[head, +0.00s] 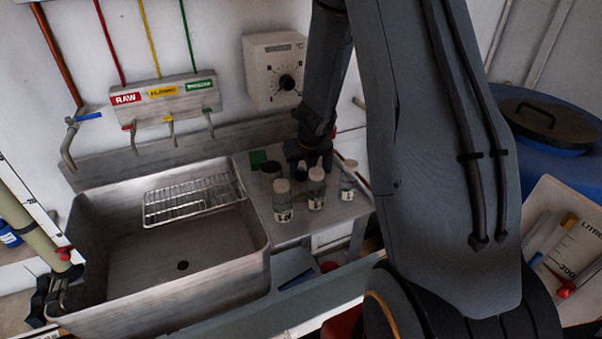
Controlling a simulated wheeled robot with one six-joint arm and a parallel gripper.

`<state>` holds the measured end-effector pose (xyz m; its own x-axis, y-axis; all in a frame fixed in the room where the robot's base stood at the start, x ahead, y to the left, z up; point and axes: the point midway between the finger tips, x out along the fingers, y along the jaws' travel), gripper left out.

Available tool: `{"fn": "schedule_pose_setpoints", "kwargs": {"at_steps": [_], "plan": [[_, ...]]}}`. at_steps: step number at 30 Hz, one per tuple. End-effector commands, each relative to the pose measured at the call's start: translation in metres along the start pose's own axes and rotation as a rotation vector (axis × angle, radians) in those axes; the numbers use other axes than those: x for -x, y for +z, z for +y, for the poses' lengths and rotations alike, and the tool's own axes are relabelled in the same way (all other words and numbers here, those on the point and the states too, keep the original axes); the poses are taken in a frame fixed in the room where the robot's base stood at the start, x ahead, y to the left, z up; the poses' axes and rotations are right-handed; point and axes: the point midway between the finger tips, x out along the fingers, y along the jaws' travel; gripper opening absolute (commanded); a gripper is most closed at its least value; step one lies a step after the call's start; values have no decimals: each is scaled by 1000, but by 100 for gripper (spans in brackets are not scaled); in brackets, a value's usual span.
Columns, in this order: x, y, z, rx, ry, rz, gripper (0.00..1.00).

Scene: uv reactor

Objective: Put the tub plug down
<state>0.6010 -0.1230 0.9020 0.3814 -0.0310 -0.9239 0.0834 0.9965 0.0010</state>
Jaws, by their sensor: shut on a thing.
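My gripper (304,166) is low over the steel drainboard (291,231) at the right of the sink, pointing down behind the bottles. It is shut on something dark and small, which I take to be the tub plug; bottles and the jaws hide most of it. I cannot tell whether it touches the board. The steel sink (130,256) is at the left, with its dark drain hole (183,265) uncovered.
White-capped bottles (283,207), (316,190), (348,183) and a dark cup (268,178) crowd the drainboard around my gripper. A wire rack (190,203) sits in the sink's back. Taps (170,128) and a dial box (275,72) are on the wall. A blue barrel (570,170) stands right.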

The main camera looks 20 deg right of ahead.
Motion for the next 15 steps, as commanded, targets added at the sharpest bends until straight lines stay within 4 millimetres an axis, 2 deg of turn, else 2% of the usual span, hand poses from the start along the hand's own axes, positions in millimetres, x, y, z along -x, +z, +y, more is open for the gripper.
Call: {"fn": "schedule_pose_setpoints", "kwargs": {"at_steps": [11, 12, 15], "plan": [[-4, -1, 0, -1, 0, 0, 12], [-4, -2, 0, -1, 0, 0, 35], [-3, -1, 0, -1, 0, 0, 52]]}}
